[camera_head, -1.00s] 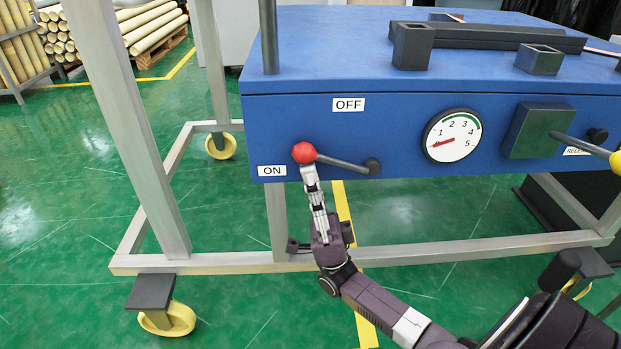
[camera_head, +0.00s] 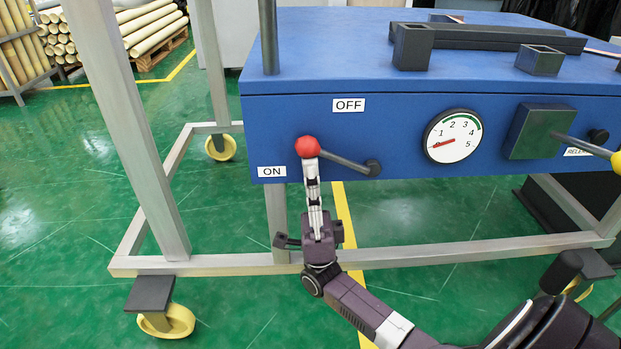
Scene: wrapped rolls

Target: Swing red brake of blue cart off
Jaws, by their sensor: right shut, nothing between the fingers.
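The red brake knob (camera_head: 308,147) sits at the left end of a dark lever (camera_head: 345,163) on the front of the blue cart (camera_head: 400,135). The lever's pivot is at its right end, and the knob lies just above and right of the ON label (camera_head: 272,172). The OFF label (camera_head: 348,105) is higher, up and right of the knob. My right gripper (camera_head: 311,163) is shut and empty, pointing up, with its tips right under the knob; they appear to touch it. My left gripper is not in view.
A pressure gauge (camera_head: 453,136) and a dark box with a yellow-knobbed lever (camera_head: 615,160) are on the front panel to the right. A grey frame leg (camera_head: 130,130) stands at the left. Open green floor lies below.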

